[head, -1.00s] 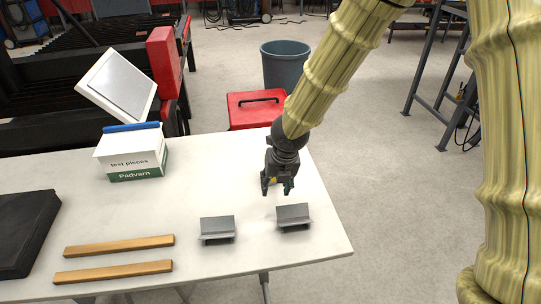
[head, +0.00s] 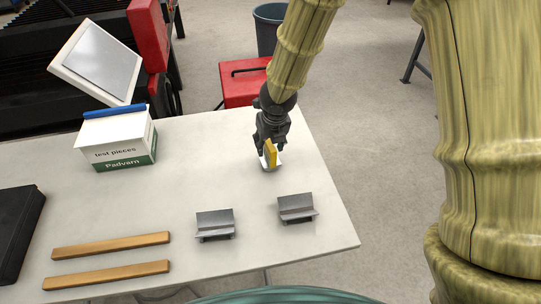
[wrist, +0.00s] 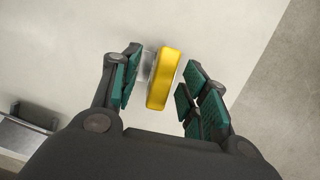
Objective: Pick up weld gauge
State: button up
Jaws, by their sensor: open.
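A small yellow and silver item (head: 271,156), which I take for the weld gauge, is on the white table near its right edge. Its yellow block (wrist: 164,80) stands between my fingers in the wrist view, with a silver part at its left. My gripper (head: 268,148) points down at it and is open. In the wrist view, the green finger pads of my gripper (wrist: 158,84) are on both sides of the yellow block, with a gap on each side. The gripper hides the item's top in the head view.
Two grey metal angle pieces (head: 215,224) (head: 296,207) stand in front of my gripper. Two wooden strips (head: 111,245), a black case (head: 15,232) and a "test pieces" box (head: 118,140) lie to the left. A red toolbox (head: 243,82) is beyond the table.

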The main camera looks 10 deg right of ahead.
jog(key=shift+w+f, duration=0.25)
jog(key=shift+w, duration=0.05)
jog(key=shift+s+d+f+p, duration=0.1)
jog(key=shift+s+f+p, duration=0.2)
jog(key=shift+s+f, duration=0.1)
jog(key=x, duration=0.4)
jog(key=shift+w+d+r, duration=0.1)
jog(key=shift+w+r, duration=0.05)
jog(key=shift+w, duration=0.15)
jog(key=shift+s+r, duration=0.15)
jog(key=shift+s, duration=0.1)
jog(key=shift+w, duration=0.15)
jog(key=c, duration=0.5)
grip_shut()
